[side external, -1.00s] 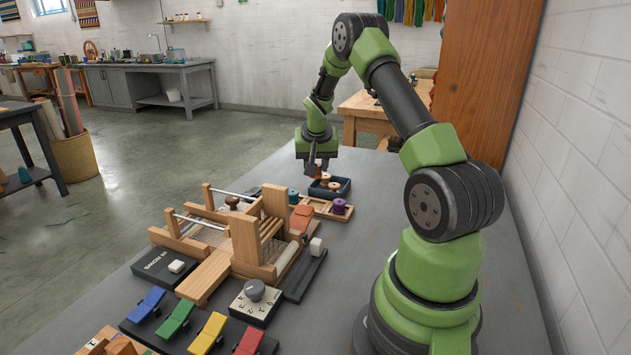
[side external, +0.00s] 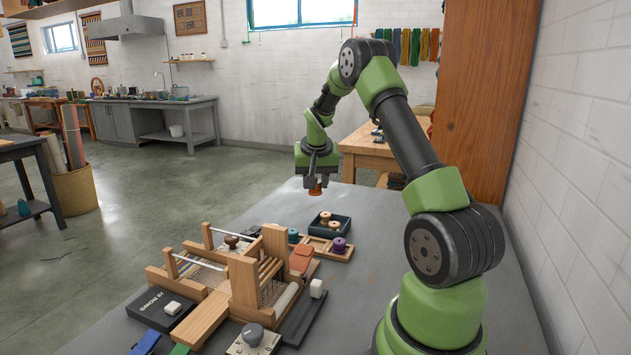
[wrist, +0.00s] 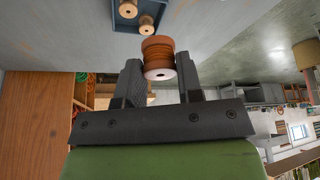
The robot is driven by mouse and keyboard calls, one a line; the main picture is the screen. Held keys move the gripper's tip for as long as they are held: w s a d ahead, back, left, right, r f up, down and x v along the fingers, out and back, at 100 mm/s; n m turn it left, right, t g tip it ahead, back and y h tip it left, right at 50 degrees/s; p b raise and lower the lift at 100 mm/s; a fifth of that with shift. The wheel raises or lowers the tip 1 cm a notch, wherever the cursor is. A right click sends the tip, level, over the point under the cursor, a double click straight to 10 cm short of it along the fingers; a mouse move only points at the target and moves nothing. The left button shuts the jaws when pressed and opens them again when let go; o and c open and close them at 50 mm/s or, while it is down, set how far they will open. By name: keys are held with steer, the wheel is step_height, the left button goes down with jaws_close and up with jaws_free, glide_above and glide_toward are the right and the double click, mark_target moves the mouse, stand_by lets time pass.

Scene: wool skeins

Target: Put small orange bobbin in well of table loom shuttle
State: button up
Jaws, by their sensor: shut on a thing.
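My gripper (side external: 317,180) is shut on the small orange bobbin (side external: 315,189) and holds it in the air above the table. In the wrist view the orange-brown bobbin (wrist: 158,50) sits between the two fingertips (wrist: 158,65), its pale end facing the camera. The wooden table loom (side external: 235,275) stands on the grey table, nearer the camera than my gripper. A wooden holder (side external: 318,244) beside it carries a teal bobbin (side external: 293,235) and a purple bobbin (side external: 340,245), with bare wood between them. I cannot tell which piece is the shuttle.
A dark blue tray (side external: 345,233) with two tan bobbins stands below my gripper; it also shows in the wrist view (wrist: 122,22). An orange piece (side external: 302,257) lies by the loom's right side. A dial box (side external: 253,341) stands in front. The table's right part is clear.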

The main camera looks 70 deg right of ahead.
steer(key=shift+w+a+f+n+t+y, duration=0.35)
steer(key=shift+w+a+f+n+y, duration=0.55)
steer(key=shift+w+a+f+n, duration=1.3)
steer(key=shift+w+a+f+n+t+y, duration=0.4)
steer(key=shift+w+a+f+n+y, duration=0.4)
steer(key=shift+a+n, duration=1.55)
steer(key=shift+w+a+f+n+t+y, duration=0.35)
steer(key=shift+w+a+f+n+y, duration=0.8)
steer(key=shift+n, duration=2.2)
steer(key=shift+w+f, duration=0.1)
steer(key=shift+f, duration=0.5)
steer(key=shift+f, duration=0.7)
steer(key=shift+f, duration=0.35)
steer(key=o, duration=1.3)
steer(key=shift+a+r, duration=0.1)
